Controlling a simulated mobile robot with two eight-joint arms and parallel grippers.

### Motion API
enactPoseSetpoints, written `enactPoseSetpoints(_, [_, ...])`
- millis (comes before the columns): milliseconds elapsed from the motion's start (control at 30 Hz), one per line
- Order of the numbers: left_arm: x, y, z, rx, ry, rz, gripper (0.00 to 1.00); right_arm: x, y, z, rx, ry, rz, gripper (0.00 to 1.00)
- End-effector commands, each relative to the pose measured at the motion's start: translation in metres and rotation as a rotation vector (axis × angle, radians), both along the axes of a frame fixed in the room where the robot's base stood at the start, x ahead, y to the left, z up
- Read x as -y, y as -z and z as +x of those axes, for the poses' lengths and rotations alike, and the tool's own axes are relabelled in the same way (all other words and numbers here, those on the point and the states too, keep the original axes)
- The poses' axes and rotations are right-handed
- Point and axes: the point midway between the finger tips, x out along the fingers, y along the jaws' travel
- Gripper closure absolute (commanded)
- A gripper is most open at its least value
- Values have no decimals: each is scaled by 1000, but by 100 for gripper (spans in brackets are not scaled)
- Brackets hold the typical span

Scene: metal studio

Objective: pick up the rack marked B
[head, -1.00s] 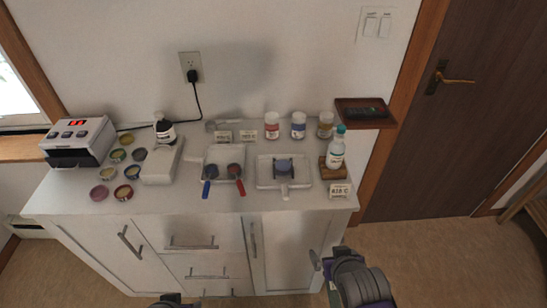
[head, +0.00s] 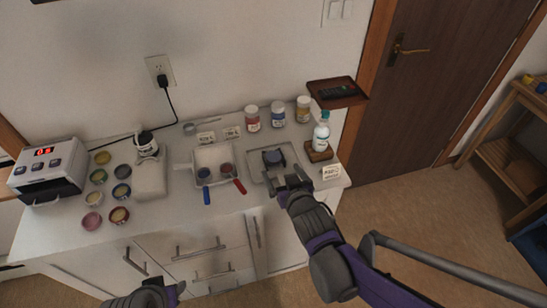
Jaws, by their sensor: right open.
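I can read no letter B on anything, so I cannot tell for sure which thing is the rack marked B. A dark grey-blue piece (head: 274,157) sits in the right white tray (head: 258,172) on the cabinet top. Two small dark cups, one with a blue handle (head: 207,196) and one with a red handle (head: 239,186), sit at the left white tray (head: 202,158). My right gripper (head: 291,179) is open and empty at the front edge of the right tray, and hides part of it. My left gripper (head: 176,291) shows only partly at the bottom edge.
A white bottle (head: 321,136) stands on a wooden block at right, with a label card (head: 331,172) in front. Several jars (head: 278,114) line the back. Several small round tins (head: 122,192) and a device with a red display (head: 48,170) fill the left.

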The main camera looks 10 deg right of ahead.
Motion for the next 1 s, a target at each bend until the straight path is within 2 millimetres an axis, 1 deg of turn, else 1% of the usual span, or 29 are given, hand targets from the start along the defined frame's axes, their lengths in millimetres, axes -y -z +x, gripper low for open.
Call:
enactPoseSetpoints(33, [0,3,0,-1,0,0,50,0,5,8,-1,0,1,0])
enactPoseSetpoints(200, [0,7,-1,-2,0,0,50,-1,14,30,-2,1,0,0])
enactPoseSetpoints(467, [0,9,-1,-3,0,0,50,0,22,46,-3,2,1,0])
enactPoseSetpoints(633, [0,13,-1,-4,0,0,50,4,35,67,-3,3,1,0])
enactPoseSetpoints(733, [0,14,-1,-4,0,0,50,4,39,79,-3,1,0,0])
enactPoseSetpoints(833, [0,15,-1,-5,0,0,50,3,42,85,-3,1,0,0])
enactPoseSetpoints(1000, [0,14,-1,-5,0,0,50,3,42,87,-3,1,0,0])
